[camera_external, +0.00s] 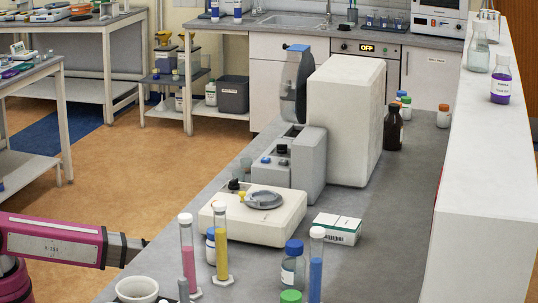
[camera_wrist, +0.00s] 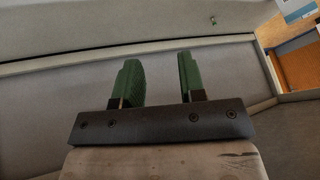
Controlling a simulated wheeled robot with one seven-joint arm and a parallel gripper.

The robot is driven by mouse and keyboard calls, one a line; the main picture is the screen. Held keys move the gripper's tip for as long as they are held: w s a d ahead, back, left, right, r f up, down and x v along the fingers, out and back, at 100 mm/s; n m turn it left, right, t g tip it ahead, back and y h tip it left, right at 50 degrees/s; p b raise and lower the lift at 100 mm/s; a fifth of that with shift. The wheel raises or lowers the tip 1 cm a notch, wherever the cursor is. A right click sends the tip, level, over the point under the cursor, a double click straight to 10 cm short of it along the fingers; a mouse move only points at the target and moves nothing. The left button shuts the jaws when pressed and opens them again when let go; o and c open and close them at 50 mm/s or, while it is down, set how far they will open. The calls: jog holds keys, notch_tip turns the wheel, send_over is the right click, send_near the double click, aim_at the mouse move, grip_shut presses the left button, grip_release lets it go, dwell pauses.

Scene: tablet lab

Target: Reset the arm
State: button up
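My arm, magenta with a dark end, reaches in from the left edge in the external view. Its dark end (camera_external: 125,248) is near the left edge of the grey bench (camera_external: 370,265), left of the tubes. The fingers cannot be made out there. In the wrist view my gripper (camera_wrist: 158,75) shows two green fingers standing apart on a dark bar. Nothing is between them. Pale, plain surfaces lie beyond the fingers.
Capped tubes with pink (camera_external: 188,255), yellow (camera_external: 221,245) and blue (camera_external: 316,268) contents stand on the bench. A white cup (camera_external: 137,290) is below my arm's end. A white device (camera_external: 252,216) and a small carton (camera_external: 337,229) stand behind. Open floor (camera_external: 150,170) lies to the left.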

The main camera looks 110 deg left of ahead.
jog(key=s+d+f+m+g+h, duration=0.1)
jog(key=d+f+m+g+h, duration=0.1)
jog(key=d, duration=1.8)
jog(key=s+d+f+m+g+h, duration=0.1)
jog(key=d+f+m+g+h, duration=0.1)
jog(key=d, duration=1.8)
jog(key=shift+s+d+f+g, duration=0.15)
jog(key=shift+d+f+g, duration=0.1)
jog(key=shift+g, duration=0.15)
jog(key=shift+a, duration=0.1)
